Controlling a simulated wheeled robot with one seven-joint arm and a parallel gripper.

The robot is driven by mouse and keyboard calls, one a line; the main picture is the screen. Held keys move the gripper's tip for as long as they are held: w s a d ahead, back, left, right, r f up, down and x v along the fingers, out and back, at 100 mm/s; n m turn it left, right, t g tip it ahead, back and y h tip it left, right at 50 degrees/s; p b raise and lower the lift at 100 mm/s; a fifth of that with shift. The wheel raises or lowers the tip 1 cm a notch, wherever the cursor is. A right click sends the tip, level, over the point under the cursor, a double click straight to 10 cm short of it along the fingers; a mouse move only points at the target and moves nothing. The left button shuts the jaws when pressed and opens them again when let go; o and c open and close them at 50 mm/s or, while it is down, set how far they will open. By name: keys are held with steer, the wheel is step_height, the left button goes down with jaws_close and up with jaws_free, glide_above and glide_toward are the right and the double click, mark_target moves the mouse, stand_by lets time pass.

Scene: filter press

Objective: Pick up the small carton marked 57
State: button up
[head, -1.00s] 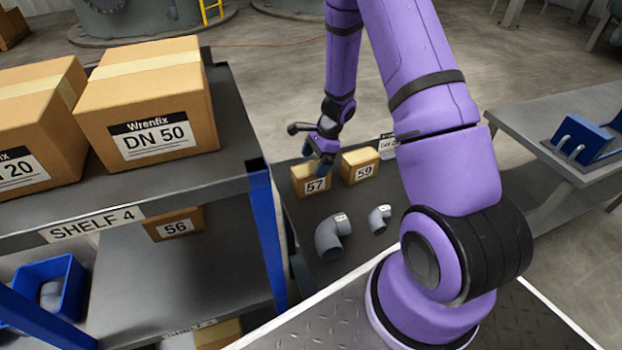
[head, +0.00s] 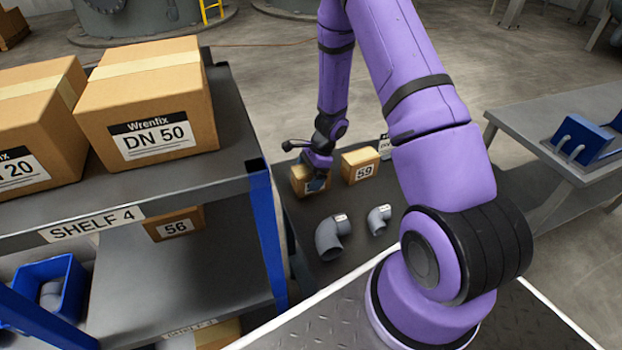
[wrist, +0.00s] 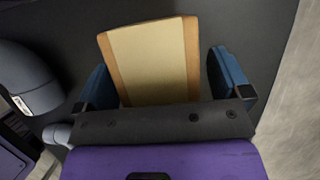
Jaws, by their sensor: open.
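The small carton marked 57 (head: 299,182) sits on the dark low table, left of the carton marked 59. My gripper is right over it in the head view (head: 318,180) and hides most of its label. In the wrist view the carton's tan top with a pale tape band (wrist: 150,60) lies between the two blue fingers of my gripper (wrist: 162,82). The fingers are open, one on each side, with a visible gap on the right and a narrower one on the left.
The carton marked 59 (head: 360,166) stands close on the right. Two grey pipe elbows (head: 330,238) (head: 378,219) lie nearer on the table. Shelf 4 (head: 230,190) with its blue post (head: 267,235) stands left. A grey bench (head: 545,135) is at right.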

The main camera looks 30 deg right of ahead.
steer(key=shift+f, duration=0.1)
steer(key=c, duration=1.3)
steer(key=shift+o, duration=0.2)
